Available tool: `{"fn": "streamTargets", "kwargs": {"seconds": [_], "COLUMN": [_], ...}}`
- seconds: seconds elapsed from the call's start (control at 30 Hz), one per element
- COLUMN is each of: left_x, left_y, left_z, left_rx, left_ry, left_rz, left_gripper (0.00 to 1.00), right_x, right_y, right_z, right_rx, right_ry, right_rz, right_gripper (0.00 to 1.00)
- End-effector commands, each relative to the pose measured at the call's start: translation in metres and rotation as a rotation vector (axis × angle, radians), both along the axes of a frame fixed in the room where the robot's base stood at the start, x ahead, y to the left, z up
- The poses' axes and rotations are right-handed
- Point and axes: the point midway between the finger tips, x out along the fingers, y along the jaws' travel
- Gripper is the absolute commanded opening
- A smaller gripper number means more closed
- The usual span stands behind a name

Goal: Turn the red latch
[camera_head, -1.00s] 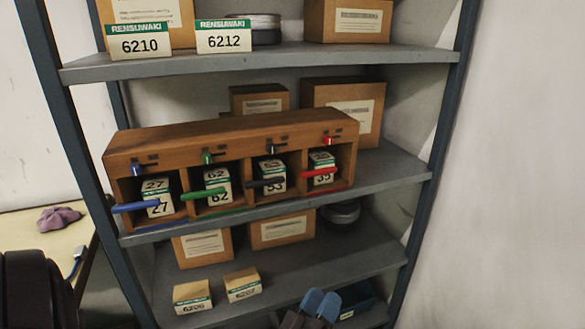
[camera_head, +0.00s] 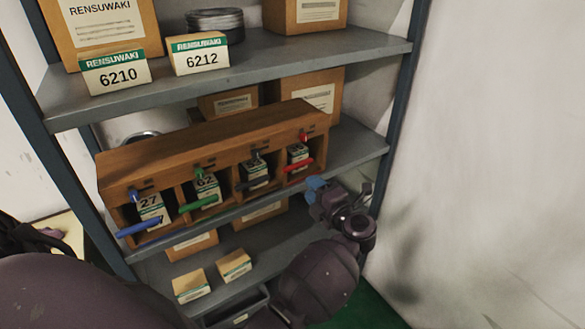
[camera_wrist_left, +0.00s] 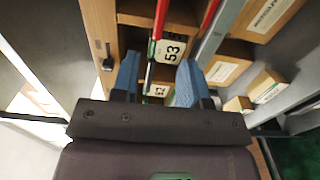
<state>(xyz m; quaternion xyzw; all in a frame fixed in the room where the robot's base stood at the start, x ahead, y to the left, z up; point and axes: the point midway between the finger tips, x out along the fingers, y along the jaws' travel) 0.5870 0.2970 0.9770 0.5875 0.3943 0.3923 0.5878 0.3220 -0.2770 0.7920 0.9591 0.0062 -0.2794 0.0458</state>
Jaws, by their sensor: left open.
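The wooden rack (camera_head: 215,135) on the middle shelf has several compartments, each with a coloured knob above and a coloured bar in front. At its right end are a small red knob (camera_head: 303,137) and a red bar (camera_head: 298,165); I cannot tell which is the latch. My left gripper (camera_head: 317,187), with blue fingertips, is just right of and below the red bar. Contact is unclear. My right gripper is out of view.
Boxes marked 6210 (camera_head: 115,75) and 6212 (camera_head: 200,55) stand on the upper shelf (camera_head: 250,68). Small cartons (camera_head: 190,285) sit on the lower shelf. A shelf post (camera_head: 397,110) and a white wall (camera_head: 490,150) bound the right side.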

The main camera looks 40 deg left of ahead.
Motion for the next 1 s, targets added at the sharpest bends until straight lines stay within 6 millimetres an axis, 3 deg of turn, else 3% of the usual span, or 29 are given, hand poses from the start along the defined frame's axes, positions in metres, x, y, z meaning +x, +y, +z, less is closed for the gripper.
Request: {"fn": "streamTargets", "kwargs": {"seconds": [0.3, 0.5, 0.97, 1.0], "left_x": [0.021, 0.03, 0.033, 0.034], "left_y": [0.051, 0.073, 0.082, 0.082], "left_z": [0.002, 0.001, 0.001, 0.001], "left_rx": [0.006, 0.003, 0.002, 0.002], "left_ry": [-0.001, -0.002, -0.002, -0.002], "left_rz": [0.0, -0.001, -0.001, -0.001], "left_gripper": [0.4, 0.4, 0.4, 0.34], "right_x": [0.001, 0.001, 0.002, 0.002], "right_y": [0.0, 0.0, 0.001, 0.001], "right_z": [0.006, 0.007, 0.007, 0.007], "right_rx": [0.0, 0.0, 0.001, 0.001], "right_ry": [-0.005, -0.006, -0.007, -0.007], "right_rz": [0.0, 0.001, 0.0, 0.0], "right_gripper": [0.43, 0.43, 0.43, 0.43]}}
